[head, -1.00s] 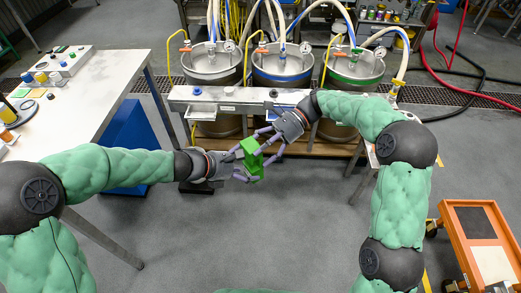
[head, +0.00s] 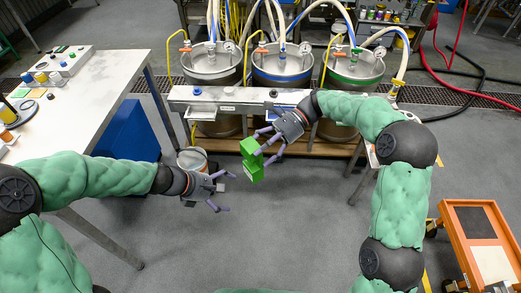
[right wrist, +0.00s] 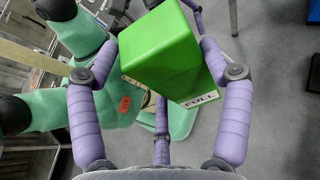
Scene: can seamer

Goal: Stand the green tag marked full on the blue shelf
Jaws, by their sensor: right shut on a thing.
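The green tag (head: 252,162) is a green block with a white label strip; the label on it reads "FULL" in the right wrist view (right wrist: 165,50). My right gripper (head: 268,147) is shut on the tag and holds it in the air in front of the kettles; its purple fingers (right wrist: 157,72) lie on both sides of the tag in the right wrist view. I cannot make out the blue shelf for sure; a blue-topped strip (head: 283,110) shows on the bench front below the middle kettle.
Three metal kettles with hoses (head: 283,65) stand behind a white bench (head: 225,93). A white table (head: 95,85) with small items is at the left, with a blue panel (head: 128,132) beneath. An orange cart (head: 473,245) is at the lower right. The floor between is clear.

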